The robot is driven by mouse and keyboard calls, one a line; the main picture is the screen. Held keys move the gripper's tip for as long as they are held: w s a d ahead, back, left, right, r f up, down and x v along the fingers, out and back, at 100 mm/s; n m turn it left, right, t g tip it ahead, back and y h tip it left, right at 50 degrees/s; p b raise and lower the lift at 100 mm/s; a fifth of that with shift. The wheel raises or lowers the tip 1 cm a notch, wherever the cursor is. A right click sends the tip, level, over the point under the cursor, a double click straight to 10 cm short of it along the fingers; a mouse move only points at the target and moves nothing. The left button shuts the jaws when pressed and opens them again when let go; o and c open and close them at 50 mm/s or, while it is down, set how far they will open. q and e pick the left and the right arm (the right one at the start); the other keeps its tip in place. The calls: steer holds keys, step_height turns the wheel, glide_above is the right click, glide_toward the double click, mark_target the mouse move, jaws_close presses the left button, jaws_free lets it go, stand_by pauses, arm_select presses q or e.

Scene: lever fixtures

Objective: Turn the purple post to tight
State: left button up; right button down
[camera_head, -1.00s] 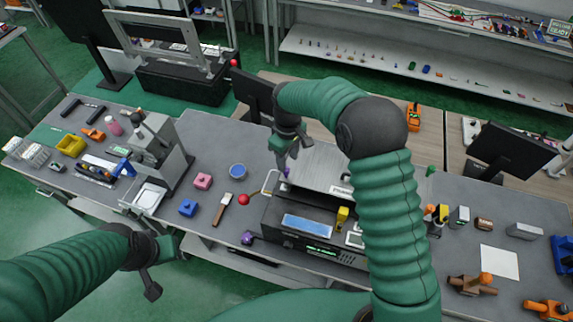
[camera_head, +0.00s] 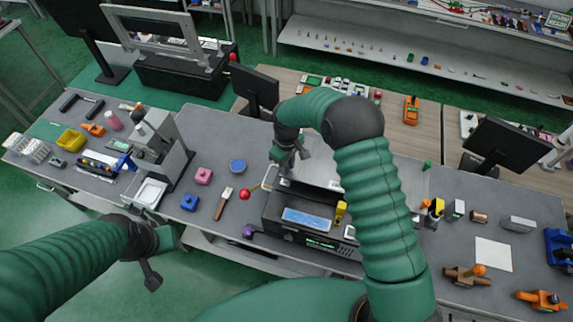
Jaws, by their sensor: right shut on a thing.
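My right gripper (camera_head: 282,168) points down at the back left corner of the black box-shaped device (camera_head: 310,222). It is shut at the spot where a small purple post showed a second ago. The post is now almost wholly hidden by the gripper, so its turn angle cannot be read. Another purple knob (camera_head: 248,232) sticks out low at the device's front left, apart from the gripper. My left gripper (camera_head: 160,257) hangs over the floor in front of the bench, away from the device; its jaws are not clear.
A monitor (camera_head: 255,88) stands behind.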

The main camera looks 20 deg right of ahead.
steer(key=shift+w, duration=0.15)
steer(key=m+b, duration=0.3)
steer(key=m, duration=0.1)
steer(key=m+b, duration=0.1)
steer(key=m, duration=0.2)
steer(key=shift+a+r+b, duration=0.1)
steer(key=shift+b, duration=0.25)
steer(key=m+b, duration=0.1)
steer(key=m, duration=0.1)
steer(key=shift+m, duration=0.4)
steer(key=m, duration=0.4)
steer(key=shift+w+a+r+m+b, duration=0.1)
steer(key=shift+m+b, duration=0.2)
steer(key=shift+b, duration=0.05)
steer(key=m, duration=0.5)
